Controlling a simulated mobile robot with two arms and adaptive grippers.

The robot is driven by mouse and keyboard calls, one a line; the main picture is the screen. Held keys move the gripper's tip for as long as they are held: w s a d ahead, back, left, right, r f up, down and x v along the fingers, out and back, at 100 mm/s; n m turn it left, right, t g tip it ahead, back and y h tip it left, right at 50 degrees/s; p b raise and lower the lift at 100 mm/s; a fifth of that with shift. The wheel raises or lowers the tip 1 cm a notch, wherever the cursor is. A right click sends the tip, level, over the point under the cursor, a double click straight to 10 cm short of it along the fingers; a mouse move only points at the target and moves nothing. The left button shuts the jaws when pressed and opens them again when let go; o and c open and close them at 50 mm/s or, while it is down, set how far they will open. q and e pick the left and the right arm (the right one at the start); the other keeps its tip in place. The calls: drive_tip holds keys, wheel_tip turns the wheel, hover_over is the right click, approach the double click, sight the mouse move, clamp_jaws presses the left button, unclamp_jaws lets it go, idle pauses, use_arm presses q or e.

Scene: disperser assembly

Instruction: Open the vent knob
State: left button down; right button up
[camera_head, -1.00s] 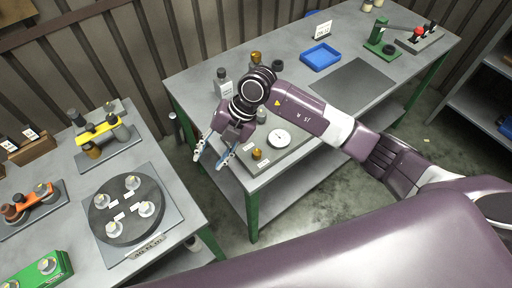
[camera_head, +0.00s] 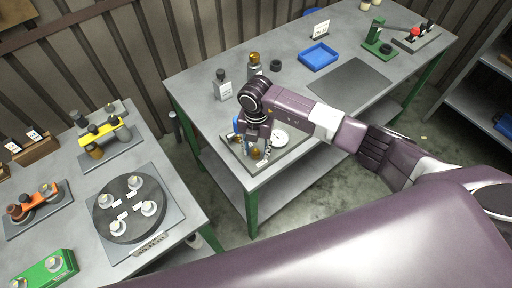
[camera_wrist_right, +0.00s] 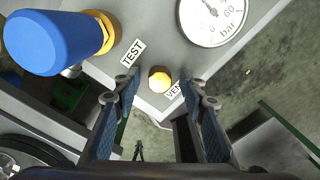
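The vent knob (camera_wrist_right: 160,79) is a small brass knob beside a partly covered label reading "VEN" in the right wrist view. In the head view the knob (camera_head: 256,153) shows just below my right gripper, on the grey test panel (camera_head: 286,158). My right gripper (camera_wrist_right: 160,100) is open, its two blue-padded fingers apart on either side of the knob's line. I cannot tell whether they touch it. In the head view my right gripper (camera_head: 256,150) points down over the panel's front left part. My left gripper is not in view.
A blue knob (camera_wrist_right: 52,42) with a brass collar stands by the "TEST" label (camera_wrist_right: 132,52). A round pressure gauge (camera_wrist_right: 212,14) lies to the right. Bottles (camera_head: 222,86), a blue tray (camera_head: 319,56) and a green press (camera_head: 376,38) stand on the bench. A second table (camera_head: 180,205) is at left.

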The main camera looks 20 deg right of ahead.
drive_tip(key=shift+f, duration=0.1)
drive_tip(key=shift+c, duration=0.2)
clamp_jaws()
drive_tip(key=shift+w+f+n+b, duration=0.1)
drive_tip(key=shift+f+n+b, duration=0.05)
drive_tip(key=shift+n+b, duration=1)
drive_tip(key=n+b, duration=0.8)
drive_tip(key=shift+b, duration=0.35)
drive_tip(key=n+b, duration=0.8)
drive_tip(key=b, duration=0.2)
drive_tip(key=shift+a+n, duration=0.1)
drive_tip(key=shift+n, duration=0.25)
drive_tip(key=shift+r+n+b, duration=0.25)
drive_tip(key=shift+n+b, duration=1.15)
drive_tip(key=shift+n, duration=0.1)
